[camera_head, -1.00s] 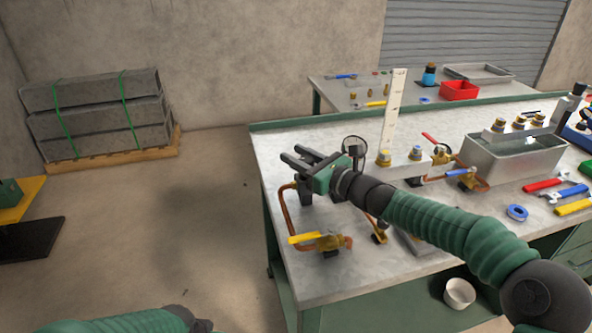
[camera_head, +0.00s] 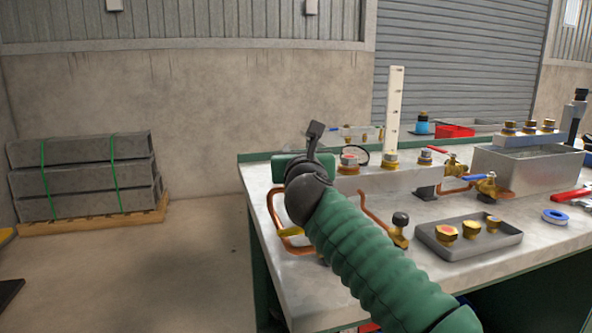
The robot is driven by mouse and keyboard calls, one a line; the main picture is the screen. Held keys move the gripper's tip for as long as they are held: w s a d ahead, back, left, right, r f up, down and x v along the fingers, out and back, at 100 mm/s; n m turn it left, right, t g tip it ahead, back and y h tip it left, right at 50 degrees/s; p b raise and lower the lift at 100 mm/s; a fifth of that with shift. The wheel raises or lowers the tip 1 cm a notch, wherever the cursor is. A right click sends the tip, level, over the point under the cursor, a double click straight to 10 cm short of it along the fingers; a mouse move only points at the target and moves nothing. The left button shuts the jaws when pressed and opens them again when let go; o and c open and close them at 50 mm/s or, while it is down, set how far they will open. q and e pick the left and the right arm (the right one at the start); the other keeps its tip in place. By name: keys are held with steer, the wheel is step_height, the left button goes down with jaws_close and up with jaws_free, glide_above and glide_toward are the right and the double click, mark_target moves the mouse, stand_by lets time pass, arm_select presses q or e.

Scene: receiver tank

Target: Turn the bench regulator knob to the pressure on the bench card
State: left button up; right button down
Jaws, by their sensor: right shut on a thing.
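My right arm comes in from the lower right, and its right gripper (camera_head: 315,138) is at the far left part of the bench. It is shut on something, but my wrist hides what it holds. A dark finger shows above the wrist. No regulator knob can be told for certain; a brass fitting with a black round knob (camera_head: 400,220) stands right of my forearm. I cannot make out a bench card or a pressure reading. A tall white strip with marks (camera_head: 394,112) stands upright behind the manifold. My left gripper is not in view.
A metal manifold block (camera_head: 400,180) with brass-topped fittings runs behind my arm. A grey tray (camera_head: 455,248) with brass parts lies right of it. A metal tank (camera_head: 520,170) stands at the back right. Copper pipes (camera_head: 272,215) bend near the bench's left edge.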

steer(key=shift+d+m+h, duration=0.2)
steer(key=shift+m+h, duration=0.8)
steer(key=shift+h, duration=0.6)
steer(key=c, duration=0.9)
jaws_free()
steer(key=shift+c, duration=0.2)
steer(key=shift+f, duration=0.1)
